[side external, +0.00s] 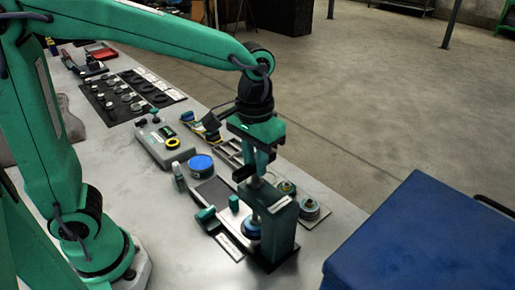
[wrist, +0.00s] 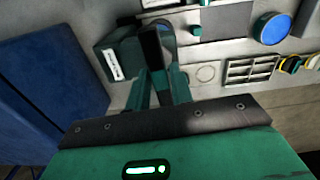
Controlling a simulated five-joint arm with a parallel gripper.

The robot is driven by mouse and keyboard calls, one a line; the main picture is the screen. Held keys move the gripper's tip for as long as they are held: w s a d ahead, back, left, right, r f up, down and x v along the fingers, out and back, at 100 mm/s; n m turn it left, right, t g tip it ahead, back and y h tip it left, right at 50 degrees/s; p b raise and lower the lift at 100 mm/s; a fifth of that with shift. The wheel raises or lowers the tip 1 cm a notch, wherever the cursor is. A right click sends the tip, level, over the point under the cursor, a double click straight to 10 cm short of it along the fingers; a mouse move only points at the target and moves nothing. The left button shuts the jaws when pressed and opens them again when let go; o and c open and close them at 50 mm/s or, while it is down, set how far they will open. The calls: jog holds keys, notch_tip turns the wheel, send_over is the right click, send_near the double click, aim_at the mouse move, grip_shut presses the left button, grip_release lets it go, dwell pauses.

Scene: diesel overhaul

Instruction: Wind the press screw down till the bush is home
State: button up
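The dark green press (side external: 283,228) stands near the bench's front edge, with a white label on its frame. In the wrist view the fingers (wrist: 164,88) reach to the press (wrist: 118,62). The screw top is hidden there, and I cannot make out whether they grip it.
Two round parts (side external: 298,199) stand right of the press. A large blue block (side external: 425,240) is at the right.

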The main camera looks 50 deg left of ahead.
jog(key=shift+o, duration=1.2)
jog(key=shift+r, duration=2.75)
jog(key=shift+r, duration=2)
jog(key=shift+a, duration=0.1)
jog(key=s+a+f+t, duration=0.5)
jog(key=s+a+f, duration=0.1)
jog(key=s+a, duration=0.4)
jog(key=shift+a+m+t, duration=0.3)
jog(key=shift+a, duration=0.6)
